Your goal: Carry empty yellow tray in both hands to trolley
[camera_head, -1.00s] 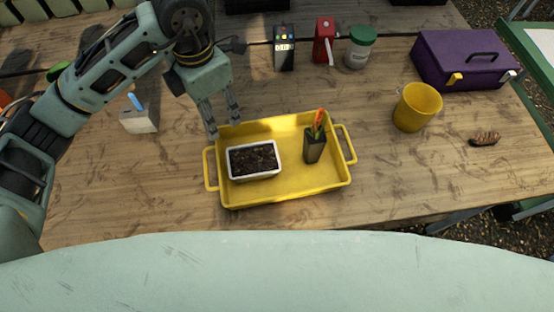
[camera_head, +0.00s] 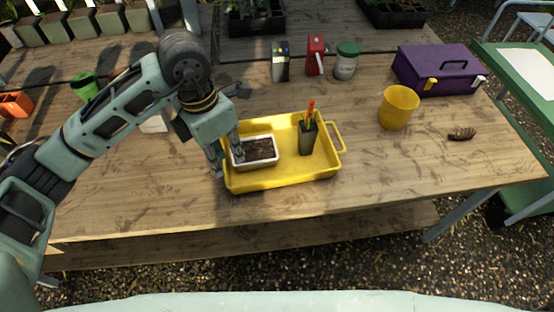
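The yellow tray (camera_head: 285,178) lies on the wooden table and is not empty. It holds a white container of dark soil (camera_head: 256,153) at its left and a dark pot with orange and green sticks (camera_head: 307,138) at its right. My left gripper (camera_head: 226,160) is at the tray's left end, fingers pointing down and apart, one outside the rim and one by the white container. It hides the tray's left handle; I cannot tell whether it touches. The right handle (camera_head: 339,137) is free. My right gripper is not in view. A green-framed stand (camera_head: 528,112), possibly the trolley, is at the right edge.
A yellow cup (camera_head: 397,108), a brown pinecone-like object (camera_head: 462,134) and a purple box (camera_head: 437,70) are to the right. A white-and-green jar (camera_head: 345,62), a red object (camera_head: 315,56) and a dark device (camera_head: 280,63) stand behind. The table front is clear.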

